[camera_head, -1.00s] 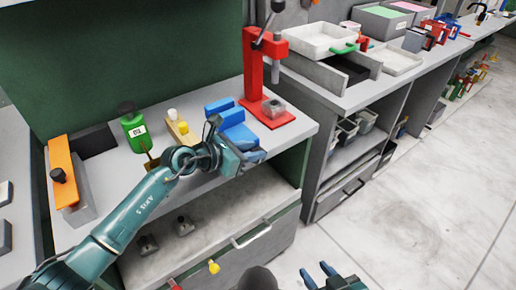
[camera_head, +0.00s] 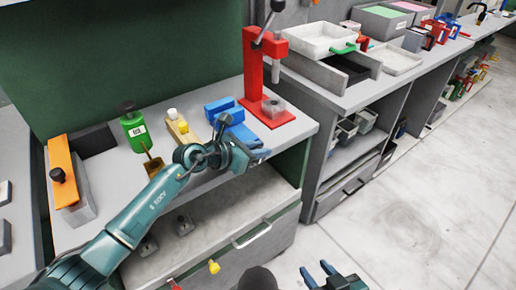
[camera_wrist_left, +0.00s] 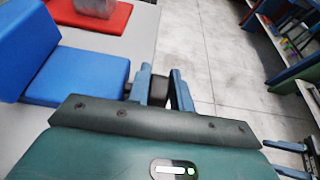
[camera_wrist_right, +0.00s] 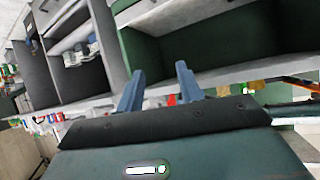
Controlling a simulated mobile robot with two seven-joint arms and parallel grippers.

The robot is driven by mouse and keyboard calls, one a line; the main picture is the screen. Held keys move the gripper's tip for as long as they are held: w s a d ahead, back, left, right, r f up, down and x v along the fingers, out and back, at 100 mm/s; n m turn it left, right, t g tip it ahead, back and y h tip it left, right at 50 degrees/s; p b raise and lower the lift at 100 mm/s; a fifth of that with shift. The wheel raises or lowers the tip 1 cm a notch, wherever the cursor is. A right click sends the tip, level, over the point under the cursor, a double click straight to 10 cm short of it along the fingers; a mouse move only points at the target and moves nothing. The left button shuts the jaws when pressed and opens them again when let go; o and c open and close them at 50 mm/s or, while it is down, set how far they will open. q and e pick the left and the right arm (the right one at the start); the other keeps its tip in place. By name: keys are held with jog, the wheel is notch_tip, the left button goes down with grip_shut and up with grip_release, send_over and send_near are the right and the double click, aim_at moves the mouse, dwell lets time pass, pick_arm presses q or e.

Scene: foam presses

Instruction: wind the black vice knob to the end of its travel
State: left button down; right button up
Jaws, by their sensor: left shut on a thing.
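The blue vice (camera_head: 228,112) stands at the front right of the grey bench. It also shows at the left of the left wrist view (camera_wrist_left: 78,76). Its black knob (camera_wrist_left: 158,91) is at the front end of the vice, between the fingers of my left gripper (camera_wrist_left: 161,88). That gripper (camera_head: 258,158) is shut on the knob at the bench's front edge. In the head view the hand hides the knob. My right gripper (camera_head: 322,274) is open and empty, low in front of the bench. Its two fingers stand apart in the right wrist view (camera_wrist_right: 160,80).
A red press (camera_head: 265,75) stands just behind the vice. The floor (camera_head: 400,200) at right is clear.

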pick_arm(q)
jog(key=shift+r+p, duration=0.35)
jog(key=shift+p, duration=0.65)
jog(key=shift+d+r+g+y+p, duration=0.15)
jog(key=shift+g+y+p, duration=0.2)
jog(key=shift+p, duration=0.55)
jog(key=y+p, duration=0.1)
jog(key=p, duration=0.1)
jog(key=shift+w+g+p, duration=0.15)
jog(key=shift+g+p, duration=0.2)
jog(key=shift+p, duration=0.05)
jog(key=shift+d+f+g+y+p, duration=0.15)
jog(key=shift+f+g+y+p, duration=0.25)
jog(key=shift+y+p, duration=0.3)
jog(key=shift+f, duration=0.25)
pick_arm(e)
jog(key=d, duration=0.1)
jog(key=s+d+r+g+h, duration=0.1)
jog(key=shift+s+d+r+m, duration=0.1)
jog(key=shift+d+r+m, duration=0.15)
jog(key=shift+d+m, duration=0.05)
pick_arm(q)
jog(key=c, duration=1.5)
grip_release()
pick_arm(e)
jog(key=shift+h, duration=0.3)
pick_arm(q)
jog(key=shift+r, duration=0.15)
